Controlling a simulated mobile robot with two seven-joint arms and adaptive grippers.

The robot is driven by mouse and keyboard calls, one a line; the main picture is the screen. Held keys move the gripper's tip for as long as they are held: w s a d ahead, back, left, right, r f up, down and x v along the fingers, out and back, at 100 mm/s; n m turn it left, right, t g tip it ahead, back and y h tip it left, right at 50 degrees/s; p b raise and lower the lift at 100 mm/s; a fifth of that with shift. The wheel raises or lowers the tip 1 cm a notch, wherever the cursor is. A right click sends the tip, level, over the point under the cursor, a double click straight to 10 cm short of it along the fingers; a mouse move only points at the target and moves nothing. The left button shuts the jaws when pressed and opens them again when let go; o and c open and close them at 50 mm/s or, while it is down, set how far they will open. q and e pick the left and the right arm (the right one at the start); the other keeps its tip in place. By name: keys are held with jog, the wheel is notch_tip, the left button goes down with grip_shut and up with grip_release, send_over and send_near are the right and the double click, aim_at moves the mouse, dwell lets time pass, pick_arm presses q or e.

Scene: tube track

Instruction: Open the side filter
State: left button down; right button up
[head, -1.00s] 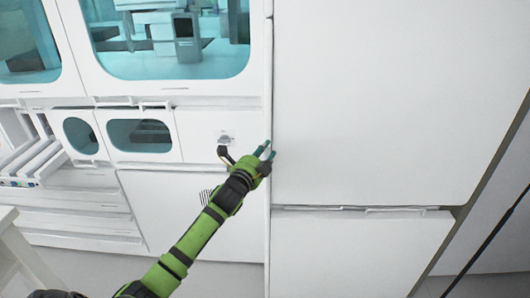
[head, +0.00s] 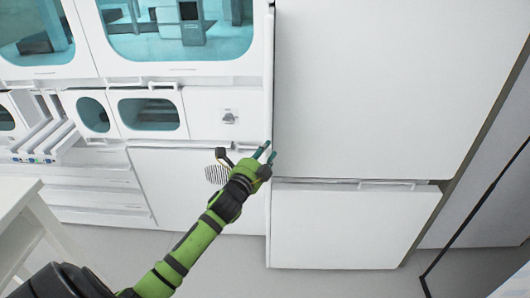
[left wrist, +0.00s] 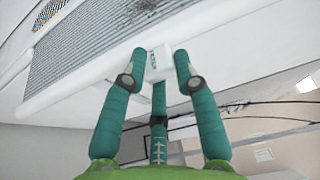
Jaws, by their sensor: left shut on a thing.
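In the left wrist view, a grey ribbed filter panel (left wrist: 110,38) in a white frame crosses the upper left. A small white tab with dark lettering (left wrist: 158,62) is on its edge. My left gripper (left wrist: 160,58) has its teal fingers on both sides of this tab and is shut on it. In the head view, my left gripper (head: 267,152) is at the narrow gap beside the large white cabinet (head: 360,90). The filter panel cannot be made out there. My right gripper is not in view.
A white machine front with windows (head: 150,113) and a small knob (head: 229,118) stands to the left. A white table (head: 20,205) is at the lower left. Grey floor (head: 330,283) is open in front.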

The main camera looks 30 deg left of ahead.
pick_arm(q)
jog(key=c, duration=1.1)
grip_release()
jog(key=shift+f, duration=0.25)
jog(key=shift+o, duration=1.2)
jog(key=shift+w+a, duration=0.1)
jog(key=shift+a, duration=0.05)
jog(key=s+d, duration=0.2)
jog(key=s, duration=1)
